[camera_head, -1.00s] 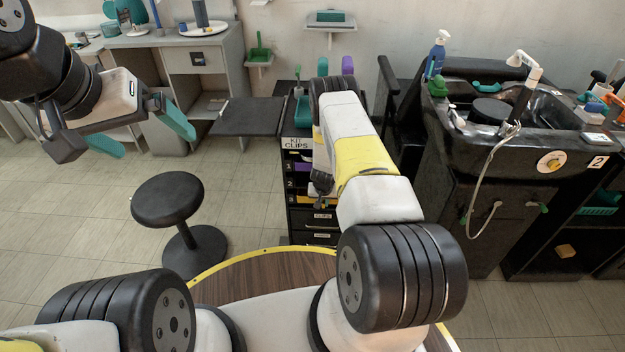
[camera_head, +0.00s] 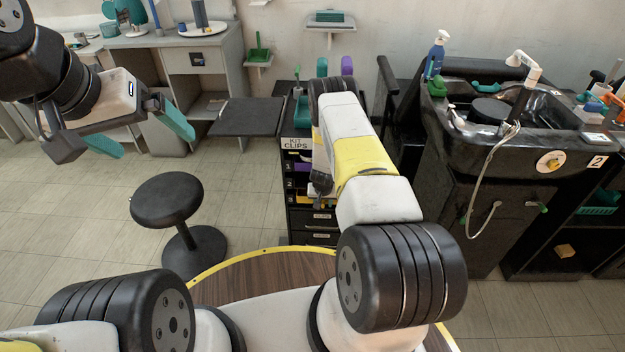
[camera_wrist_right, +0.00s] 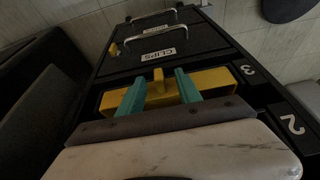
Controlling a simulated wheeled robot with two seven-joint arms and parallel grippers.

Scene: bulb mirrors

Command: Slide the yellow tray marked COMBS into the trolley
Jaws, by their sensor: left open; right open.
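The yellow tray (camera_wrist_right: 215,80) sits in the opening marked 3 of the black trolley (camera_head: 314,224), with its front facing my right gripper. A yellow handle stands up from the middle of its front. My right gripper (camera_wrist_right: 160,77) is open, its two teal fingers on either side of this handle; I cannot tell whether they touch it. No COMBS marking is readable, and how deep the tray sits is hard to tell. In the head view my right arm hides part of the trolley front. My left gripper (camera_head: 154,146) is open and empty, in the air at the left.
A purple tray (camera_head: 302,167) shows in the slot marked 1. Drawers with a CLIPS label (camera_wrist_right: 158,54) lie below the slots. A black stool (camera_head: 167,200) stands left of the trolley, and a black wash basin unit (camera_head: 470,150) stands to the right. Floor between stool and trolley is clear.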

